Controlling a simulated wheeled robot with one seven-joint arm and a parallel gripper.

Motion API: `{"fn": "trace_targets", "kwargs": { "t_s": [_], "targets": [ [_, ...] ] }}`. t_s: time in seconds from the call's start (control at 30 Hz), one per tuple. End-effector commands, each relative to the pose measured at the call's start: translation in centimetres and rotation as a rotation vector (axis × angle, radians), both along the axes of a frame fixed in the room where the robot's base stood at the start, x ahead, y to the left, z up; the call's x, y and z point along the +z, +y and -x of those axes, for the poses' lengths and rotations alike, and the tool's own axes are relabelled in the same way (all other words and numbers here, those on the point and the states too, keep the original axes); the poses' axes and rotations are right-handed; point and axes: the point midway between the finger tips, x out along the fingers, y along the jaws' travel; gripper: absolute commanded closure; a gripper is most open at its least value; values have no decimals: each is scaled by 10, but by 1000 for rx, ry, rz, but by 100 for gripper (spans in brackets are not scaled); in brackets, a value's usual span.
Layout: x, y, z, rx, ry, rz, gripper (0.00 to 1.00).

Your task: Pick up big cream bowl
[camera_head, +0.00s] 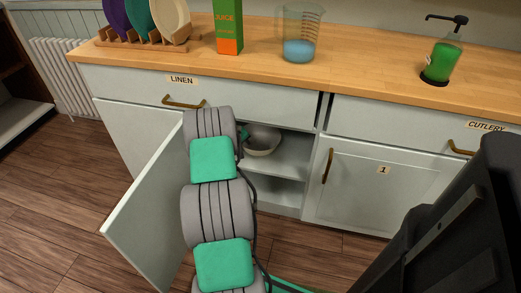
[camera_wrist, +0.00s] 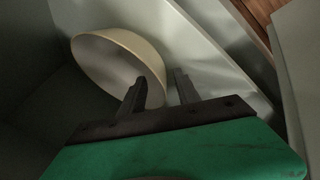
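The big cream bowl (camera_head: 262,142) sits on the upper shelf inside the open cabinet under the counter. In the wrist view the bowl (camera_wrist: 103,62) is at the upper left, its pale rim towards the right. My gripper (camera_wrist: 160,77) is open, with a gap between its two dark fingers. The left finger overlaps the inside of the bowl, and the right finger is just beyond the rim's right edge. I cannot tell whether either finger touches the bowl. In the head view my arm hides most of the gripper and the bowl's left side.
The cabinet door (camera_head: 148,208) stands open on the left. A closed door marked 1 (camera_head: 362,184) is on the right. The shelf (camera_head: 285,165) is bare right of the bowl. A juice carton (camera_head: 228,25), jug (camera_head: 299,35), soap dispenser (camera_head: 441,62) and plate rack (camera_head: 150,39) stand on the counter.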

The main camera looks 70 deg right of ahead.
Motion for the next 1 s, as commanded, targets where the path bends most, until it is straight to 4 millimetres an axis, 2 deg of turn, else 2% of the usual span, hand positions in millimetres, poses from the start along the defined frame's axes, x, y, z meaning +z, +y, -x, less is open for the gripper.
{"fn": "trace_targets", "kwargs": {
  "t_s": [0.33, 0.63, 1.0],
  "targets": [
    [-49, -31, -5, -1, 0, -4, 62],
    [-53, -37, -6, 1, 0, -3, 62],
    [-53, -37, -6, 0, 0, -4, 92]
  ]
}}
